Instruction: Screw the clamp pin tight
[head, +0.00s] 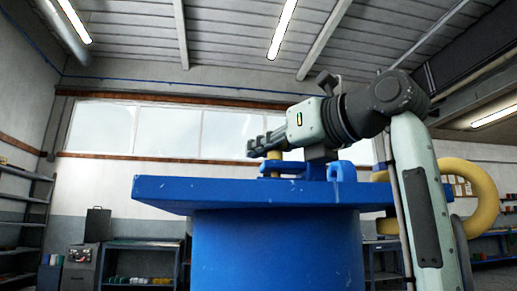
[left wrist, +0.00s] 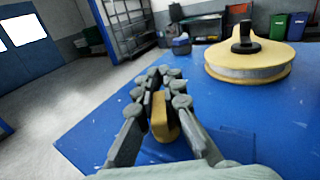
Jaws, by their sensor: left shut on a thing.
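My left gripper (head: 256,147) reaches to the left over the blue table (head: 170,188) in the head view. In the left wrist view, my left gripper's fingers (left wrist: 165,85) are closed around an upright yellow piece (left wrist: 161,120). The yellow piece also shows in the head view (head: 274,164), just under the fingers at the tabletop. It may be the clamp pin; its lower end and any thread are hidden. Blue fittings (head: 342,172) stand on the table beside it, under my wrist. My right gripper is in neither view.
A round yellow thing (left wrist: 235,68) with a grey band and black knob sits on the table in the left wrist view. A large yellow ring (head: 484,195) shows behind my arm. Shelves (head: 25,200) line the left wall. The tabletop's left part is clear.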

